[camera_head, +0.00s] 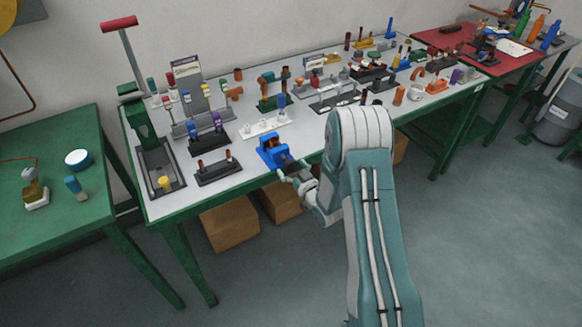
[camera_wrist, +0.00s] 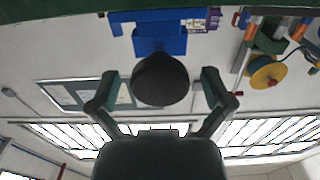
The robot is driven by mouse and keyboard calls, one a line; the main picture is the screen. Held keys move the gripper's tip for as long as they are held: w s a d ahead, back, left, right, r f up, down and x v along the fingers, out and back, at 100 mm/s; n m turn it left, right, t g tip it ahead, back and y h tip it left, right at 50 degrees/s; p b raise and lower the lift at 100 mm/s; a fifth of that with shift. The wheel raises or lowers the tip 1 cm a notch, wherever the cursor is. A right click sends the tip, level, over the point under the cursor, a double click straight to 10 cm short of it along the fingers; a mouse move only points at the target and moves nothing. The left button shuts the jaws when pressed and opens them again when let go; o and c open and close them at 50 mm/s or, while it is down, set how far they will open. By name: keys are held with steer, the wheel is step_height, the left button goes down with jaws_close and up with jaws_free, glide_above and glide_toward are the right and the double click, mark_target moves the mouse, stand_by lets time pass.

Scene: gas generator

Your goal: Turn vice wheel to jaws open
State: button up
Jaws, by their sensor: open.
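The blue vice (camera_head: 272,150) stands at the front edge of the white-topped workbench in the head view. It also shows in the wrist view (camera_wrist: 160,38), at the top. Its dark round wheel (camera_wrist: 160,79) faces the wrist camera and sits in the middle of that view. My gripper (camera_wrist: 160,90) is open, with one finger on each side of the wheel and a visible gap on both sides. In the head view my gripper (camera_head: 294,170) is at the bench's front edge, just in front of the vice. The vice jaws' gap is hard to judge.
The workbench (camera_head: 240,178) holds several tool stands behind and beside the vice, including a dark stand (camera_head: 217,170) to its left. A green table (camera_head: 60,215) is at the left. Cardboard boxes (camera_head: 230,222) sit under the bench. The floor in front is clear.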

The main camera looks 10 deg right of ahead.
steer(key=c, duration=1.1)
steer(key=shift+n, duration=0.3)
steer(key=n, duration=0.5)
steer(key=shift+w+d+n, duration=0.1)
steer(key=shift+n, duration=0.2)
steer(key=n, duration=0.6)
steer(key=shift+n, duration=0.3)
steer(key=o, duration=1.1)
